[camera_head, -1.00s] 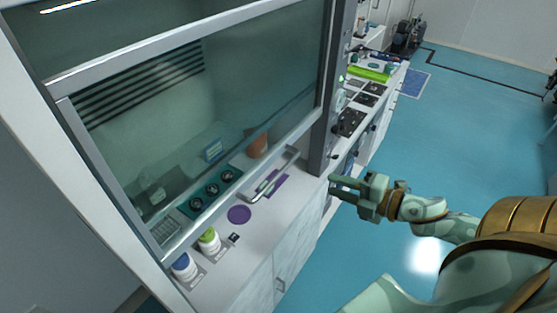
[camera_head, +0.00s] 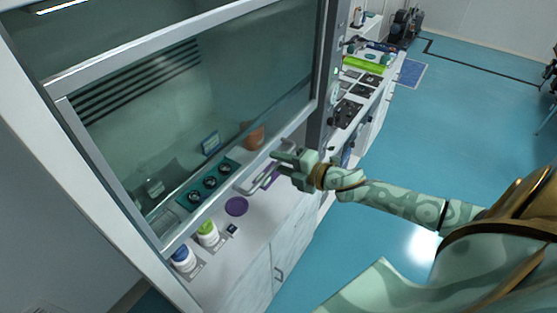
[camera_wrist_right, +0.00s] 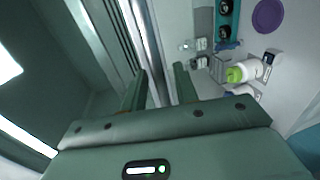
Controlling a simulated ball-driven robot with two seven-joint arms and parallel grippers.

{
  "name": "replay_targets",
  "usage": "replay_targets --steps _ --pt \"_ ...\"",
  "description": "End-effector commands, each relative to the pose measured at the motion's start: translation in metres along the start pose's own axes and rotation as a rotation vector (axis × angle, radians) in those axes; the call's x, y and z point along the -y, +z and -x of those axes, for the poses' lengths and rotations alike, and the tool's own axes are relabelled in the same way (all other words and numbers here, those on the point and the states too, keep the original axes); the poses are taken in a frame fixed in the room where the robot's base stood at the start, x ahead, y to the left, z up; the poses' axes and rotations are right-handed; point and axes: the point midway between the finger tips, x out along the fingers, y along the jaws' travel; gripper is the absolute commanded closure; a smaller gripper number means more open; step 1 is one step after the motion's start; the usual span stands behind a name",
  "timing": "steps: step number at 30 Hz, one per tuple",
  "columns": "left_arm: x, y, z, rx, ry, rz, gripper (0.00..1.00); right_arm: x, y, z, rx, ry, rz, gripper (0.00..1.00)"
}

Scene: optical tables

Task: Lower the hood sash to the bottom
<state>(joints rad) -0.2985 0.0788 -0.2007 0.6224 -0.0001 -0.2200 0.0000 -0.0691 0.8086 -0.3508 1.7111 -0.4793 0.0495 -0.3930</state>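The hood sash (camera_head: 180,97) is a tinted glass panel in a grey metal frame, and its lower edge hangs above the worktop. A grey bar handle (camera_head: 240,189) is fixed along its lower rail. My right gripper (camera_head: 273,163) is at the right part of this handle with its fingers apart, pointing left toward the sash. In the right wrist view, the open gripper (camera_wrist_right: 158,90) has a silver metal bar (camera_wrist_right: 147,45) running into the gap between its fingers. I cannot tell whether it touches the bar. My left gripper is not in view.
On the hood worktop are a purple disc (camera_head: 236,206), a green-capped bottle (camera_head: 208,232), a blue-capped bottle (camera_head: 184,258), a teal rack (camera_head: 210,183) and a terracotta pot (camera_head: 254,138) behind the glass. A side bench (camera_head: 388,78) stands beyond.

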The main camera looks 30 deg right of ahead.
Motion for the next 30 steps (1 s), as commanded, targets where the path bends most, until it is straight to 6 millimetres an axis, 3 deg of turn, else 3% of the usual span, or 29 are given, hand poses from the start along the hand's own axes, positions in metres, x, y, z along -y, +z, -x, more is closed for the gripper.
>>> replay_targets --steps 11,15,22,26,30 --pt "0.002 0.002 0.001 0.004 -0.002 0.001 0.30 0.000 0.000 -0.008 -0.001 0.000 0.000 0.70" --pt "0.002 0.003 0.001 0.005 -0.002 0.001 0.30 0.000 0.000 -0.008 -0.001 0.000 0.000 1.00" --pt "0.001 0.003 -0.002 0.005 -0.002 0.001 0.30 0.004 0.000 -0.009 0.000 -0.001 0.000 1.00" --pt "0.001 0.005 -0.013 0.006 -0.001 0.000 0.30 0.019 0.000 -0.011 0.000 -0.003 -0.001 1.00" --pt "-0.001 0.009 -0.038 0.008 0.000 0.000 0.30 0.051 -0.001 -0.018 0.000 -0.004 -0.001 1.00"
